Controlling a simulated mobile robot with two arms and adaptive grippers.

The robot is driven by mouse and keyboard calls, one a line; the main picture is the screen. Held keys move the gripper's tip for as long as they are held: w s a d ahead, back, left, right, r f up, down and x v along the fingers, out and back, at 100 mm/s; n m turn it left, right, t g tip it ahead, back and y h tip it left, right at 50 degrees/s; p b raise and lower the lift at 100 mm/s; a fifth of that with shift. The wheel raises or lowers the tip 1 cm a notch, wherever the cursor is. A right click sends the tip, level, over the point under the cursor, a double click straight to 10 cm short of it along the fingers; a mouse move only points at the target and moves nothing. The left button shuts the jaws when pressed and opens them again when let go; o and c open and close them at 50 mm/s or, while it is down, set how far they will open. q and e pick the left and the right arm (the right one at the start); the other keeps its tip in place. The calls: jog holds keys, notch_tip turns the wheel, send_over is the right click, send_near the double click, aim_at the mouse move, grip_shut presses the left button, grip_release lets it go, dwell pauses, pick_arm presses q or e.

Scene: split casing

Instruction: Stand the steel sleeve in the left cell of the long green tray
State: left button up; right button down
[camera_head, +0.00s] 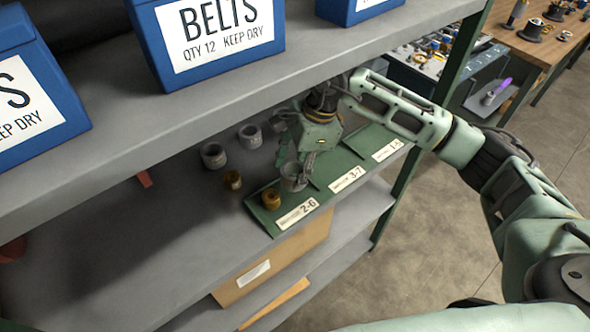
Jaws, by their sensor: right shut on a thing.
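The long green tray (262,216) lies on the middle shelf, with white labels along its front and dividers between its cells. The left cell, labelled 2-6, holds a brass-coloured bushing (271,199) near its left end. My right gripper (305,168) reaches down from above and is shut on the steel sleeve (292,180). The sleeve is about upright at the left cell, right of the bushing. I cannot tell whether its base touches the tray floor. The fingers hide part of its right side. My left gripper is not in view.
Grey sleeves (213,155), (250,137) and a brass bushing (232,180) stand on the shelf behind and left of the tray. The upper shelf (300,65) with blue bins (208,38) overhangs. A cardboard box (275,265) sits below.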

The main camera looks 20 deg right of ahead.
aim_at(295, 178)
jog(key=shift+w+a+f+p, duration=0.1)
jog(key=shift+w+f+p, duration=0.05)
jog(key=shift+w+p, duration=0.15)
notch_tip(295, 178, down, 3)
jog(key=shift+s+r+p, duration=0.1)
jog(key=shift+s+p, duration=0.05)
jog(key=shift+p, duration=0.75)
jog(key=shift+f+b, duration=0.3)
jog(key=c, duration=0.9)
grip_release()
